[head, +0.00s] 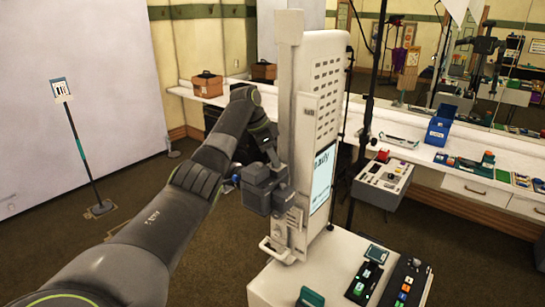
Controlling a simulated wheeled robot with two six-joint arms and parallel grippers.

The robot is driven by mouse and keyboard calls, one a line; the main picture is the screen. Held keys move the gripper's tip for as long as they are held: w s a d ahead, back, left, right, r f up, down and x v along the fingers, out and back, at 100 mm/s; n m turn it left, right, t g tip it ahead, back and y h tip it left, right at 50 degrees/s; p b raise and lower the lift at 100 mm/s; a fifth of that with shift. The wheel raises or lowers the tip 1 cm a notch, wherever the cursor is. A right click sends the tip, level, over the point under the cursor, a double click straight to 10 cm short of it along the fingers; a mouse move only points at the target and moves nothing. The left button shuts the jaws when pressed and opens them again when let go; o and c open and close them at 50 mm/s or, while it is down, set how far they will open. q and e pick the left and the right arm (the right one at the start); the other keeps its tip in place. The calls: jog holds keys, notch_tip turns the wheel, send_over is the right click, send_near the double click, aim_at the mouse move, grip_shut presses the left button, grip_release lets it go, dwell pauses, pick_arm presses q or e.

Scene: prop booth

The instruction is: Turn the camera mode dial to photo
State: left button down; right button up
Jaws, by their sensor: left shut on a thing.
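A tall pale photo booth unit (325,85) with a slotted side panel and a lit screen (322,178) stands on a white cabinet. My left arm reaches in from the lower left and bends down to this unit. My left gripper (272,195) is a dark blocky shape against the unit's left side, at about the height of the screen. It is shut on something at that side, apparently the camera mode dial. The dial's face and marks are hidden by the gripper, so its setting cannot be read. My right gripper is not in view.
The white cabinet top (285,282) holds dark devices and a button panel (405,284). A control box (383,176) stands behind it. A long white counter with a blue bin (440,125) runs along the back. A sign on a stand (62,90) is at left, with open floor around it.

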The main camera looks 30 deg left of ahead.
pick_arm(q)
jog(key=c, duration=1.2)
grip_release()
jog(key=shift+c, duration=0.2)
jog(key=b+v, duration=0.4)
jog(key=v, duration=1.3)
jog(key=shift+r+b, duration=0.15)
jog(key=shift+b, duration=0.2)
